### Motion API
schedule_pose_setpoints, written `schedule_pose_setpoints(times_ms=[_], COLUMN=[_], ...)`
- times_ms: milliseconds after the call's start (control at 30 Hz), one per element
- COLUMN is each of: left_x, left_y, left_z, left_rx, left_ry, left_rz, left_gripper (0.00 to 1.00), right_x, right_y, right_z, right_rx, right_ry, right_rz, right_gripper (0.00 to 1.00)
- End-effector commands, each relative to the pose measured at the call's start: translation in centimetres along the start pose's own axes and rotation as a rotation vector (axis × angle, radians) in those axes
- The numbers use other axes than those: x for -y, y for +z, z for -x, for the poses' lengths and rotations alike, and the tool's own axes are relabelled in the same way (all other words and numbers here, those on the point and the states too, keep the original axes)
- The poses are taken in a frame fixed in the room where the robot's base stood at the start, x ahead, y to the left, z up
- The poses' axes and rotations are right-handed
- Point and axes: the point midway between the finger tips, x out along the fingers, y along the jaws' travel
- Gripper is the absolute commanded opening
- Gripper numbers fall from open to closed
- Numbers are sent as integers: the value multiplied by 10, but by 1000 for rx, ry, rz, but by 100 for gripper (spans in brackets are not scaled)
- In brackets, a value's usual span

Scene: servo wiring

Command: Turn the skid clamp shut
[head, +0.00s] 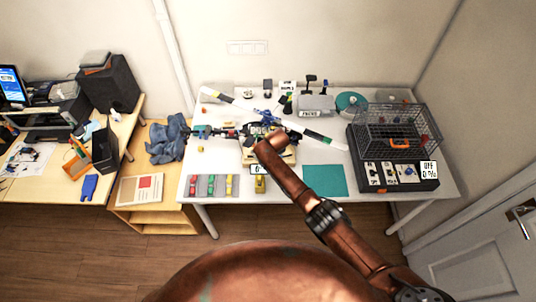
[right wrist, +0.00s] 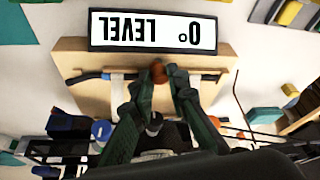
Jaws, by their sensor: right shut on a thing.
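The skid clamp's round brown knob (right wrist: 158,72) sits between my right gripper's fingertips in the right wrist view. My right gripper (right wrist: 160,92), with dark green fingers, is shut on this knob. The knob is at the middle of a thin dark skid bar (right wrist: 95,76) that crosses a pale wooden stand (right wrist: 80,60). The stand also shows in the head view (head: 288,156), partly behind my right arm. My right fingertips are hidden in the head view. My left gripper is not in view.
A display reading LEVEL 0° (right wrist: 152,31) stands beside the stand, upside down in the wrist view. A teal mat (head: 325,181) and a wire cage (head: 398,130) lie to the right. Small coloured parts sit in a tray (head: 212,194) at the left front.

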Motion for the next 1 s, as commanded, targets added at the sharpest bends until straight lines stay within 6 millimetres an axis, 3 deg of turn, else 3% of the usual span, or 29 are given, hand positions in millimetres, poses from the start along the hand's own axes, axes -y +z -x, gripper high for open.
schedule_pose_setpoints(times_ms=[400,1000], left_x=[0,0], left_y=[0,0], left_z=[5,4], left_rx=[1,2], left_ry=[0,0], left_rz=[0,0], left_gripper=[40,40], right_x=[3,4], right_y=[0,0], right_z=[-1,-1], right_rx=[1,1], right_ry=[92,115], right_rz=[-227,-283], right_gripper=[0,0])
